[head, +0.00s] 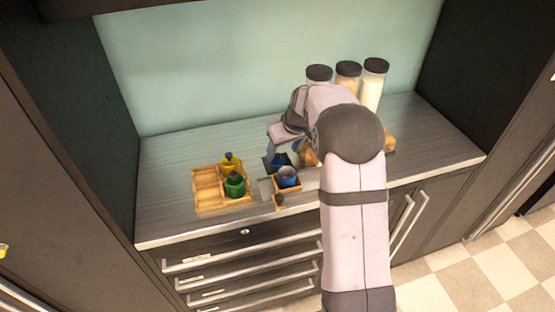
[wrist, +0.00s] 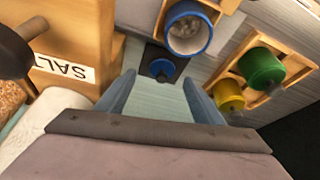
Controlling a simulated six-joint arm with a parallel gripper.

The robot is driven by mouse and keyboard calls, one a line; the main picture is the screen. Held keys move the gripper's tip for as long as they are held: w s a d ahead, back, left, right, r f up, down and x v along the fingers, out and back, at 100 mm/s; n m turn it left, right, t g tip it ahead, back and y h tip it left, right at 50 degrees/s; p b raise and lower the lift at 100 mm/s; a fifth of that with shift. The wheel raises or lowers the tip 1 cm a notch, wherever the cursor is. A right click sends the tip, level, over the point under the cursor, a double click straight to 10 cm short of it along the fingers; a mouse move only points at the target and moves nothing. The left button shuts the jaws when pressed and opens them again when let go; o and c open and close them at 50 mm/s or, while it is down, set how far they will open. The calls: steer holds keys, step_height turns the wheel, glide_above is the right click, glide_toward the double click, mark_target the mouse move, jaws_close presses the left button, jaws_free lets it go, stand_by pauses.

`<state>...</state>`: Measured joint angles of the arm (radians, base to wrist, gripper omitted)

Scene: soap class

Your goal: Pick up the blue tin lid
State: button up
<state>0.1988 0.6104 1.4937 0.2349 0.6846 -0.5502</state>
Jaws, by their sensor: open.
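The blue tin lid (wrist: 162,68) has a dark knob and lies on a small dark square mat (wrist: 150,55). In the head view the lid (head: 278,161) is partly hidden beside my gripper (head: 271,150). In the wrist view my gripper (wrist: 159,79) is open and empty. Its two fingers point toward the lid, which shows between and just beyond the fingertips. I cannot tell the height between them. The open blue tin (wrist: 188,28) stands beside the lid in a small wooden holder, with something greyish inside.
A wooden tray (head: 206,190) holds a green tin (head: 235,186) and a yellow tin (head: 229,164), both lidded. A wooden box labelled SALT (wrist: 70,40) stands close by on the left in the wrist view. Dark-lidded jars (head: 372,88) stand at the back. The counter's left end is clear.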

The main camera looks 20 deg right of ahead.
mark_target(279, 156)
steer(key=shift+a+f, duration=0.1)
steer(key=shift+f, duration=0.05)
steer(key=p+x, duration=0.2)
steer(key=x, duration=0.1)
steer(key=shift+w+a+p, duration=0.25)
steer(key=shift+p, duration=0.05)
steer(key=shift+x, duration=0.85)
steer(key=c, duration=1.1)
